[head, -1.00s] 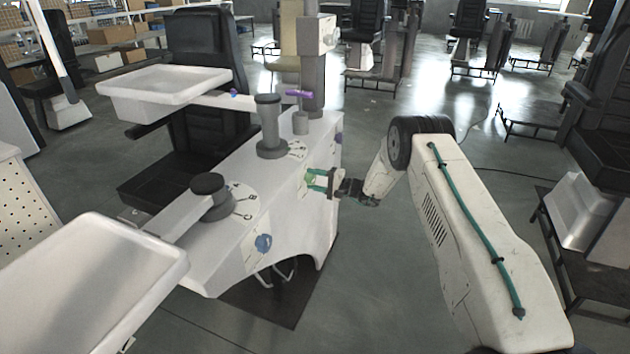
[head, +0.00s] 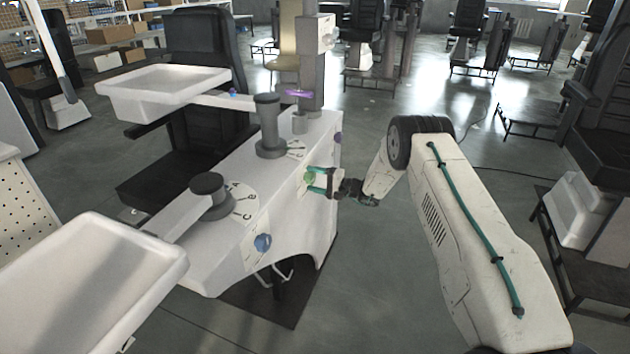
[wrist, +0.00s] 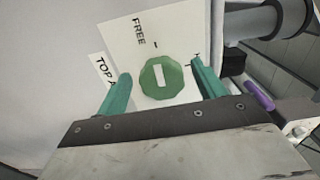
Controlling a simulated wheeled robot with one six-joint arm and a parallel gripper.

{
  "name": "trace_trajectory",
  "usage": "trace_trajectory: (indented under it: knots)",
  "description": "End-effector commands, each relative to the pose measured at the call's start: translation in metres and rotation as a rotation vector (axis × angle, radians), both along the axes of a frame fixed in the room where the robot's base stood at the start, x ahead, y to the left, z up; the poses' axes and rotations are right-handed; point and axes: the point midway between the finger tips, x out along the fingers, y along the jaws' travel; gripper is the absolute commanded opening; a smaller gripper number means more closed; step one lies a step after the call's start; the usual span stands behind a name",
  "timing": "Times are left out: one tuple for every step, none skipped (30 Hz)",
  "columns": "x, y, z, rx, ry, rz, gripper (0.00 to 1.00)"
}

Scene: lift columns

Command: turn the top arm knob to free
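The top arm knob (wrist: 161,78) is a green faceted knob with a white bar mark, on a white label plate (wrist: 146,30). The plate reads FREE at the upper left, and a partly hidden word shows at the right. A side label begins "TOP A". My gripper (wrist: 160,88) is open, with one teal finger on each side of the knob and visible gaps to it. In the head view the green knob (head: 309,178) is on the column unit's right face, and my gripper (head: 318,181) reaches it from the right.
A blue knob (head: 263,242) sits lower on the same white unit (head: 290,215). White trays (head: 165,88) extend left. Open floor lies to the right of the unit.

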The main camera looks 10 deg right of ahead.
Motion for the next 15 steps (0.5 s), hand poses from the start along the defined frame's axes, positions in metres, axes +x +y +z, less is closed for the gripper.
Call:
trace_trajectory:
  knots:
    - [0.0, 0.0, 0.0, 0.0, 0.0, 0.0, 0.69]
    - [0.0, 0.0, 0.0, 0.0, 0.0, 0.0, 0.69]
    - [0.0, -0.001, 0.0, 0.0, 0.0, 0.0, 0.69]
    - [-0.001, -0.002, 0.001, 0.0, 0.0, 0.0, 0.69]
    - [-0.002, -0.004, 0.001, 0.0, 0.0, -0.001, 0.69]
    - [-0.004, -0.007, 0.001, 0.0, 0.0, -0.002, 0.69]
    - [-0.006, -0.01, 0.001, 0.0, 0.0, -0.002, 0.69]
    - [-0.009, -0.014, 0.001, 0.0, 0.0, -0.003, 0.69]
    - [-0.013, -0.02, 0.0, 0.0, 0.001, -0.003, 0.69]
    - [-0.016, -0.024, 0.0, 0.001, 0.001, -0.003, 0.69]
    - [-0.019, -0.029, 0.0, 0.001, 0.002, -0.003, 0.69]
    - [-0.024, -0.034, 0.0, 0.001, 0.002, -0.003, 0.69]
    - [-0.027, -0.039, 0.0, 0.001, 0.001, -0.004, 0.69]
    - [-0.03, -0.043, 0.0, 0.0, 0.0, -0.004, 0.69]
    - [-0.033, -0.048, 0.0, 0.0, 0.0, -0.002, 0.69]
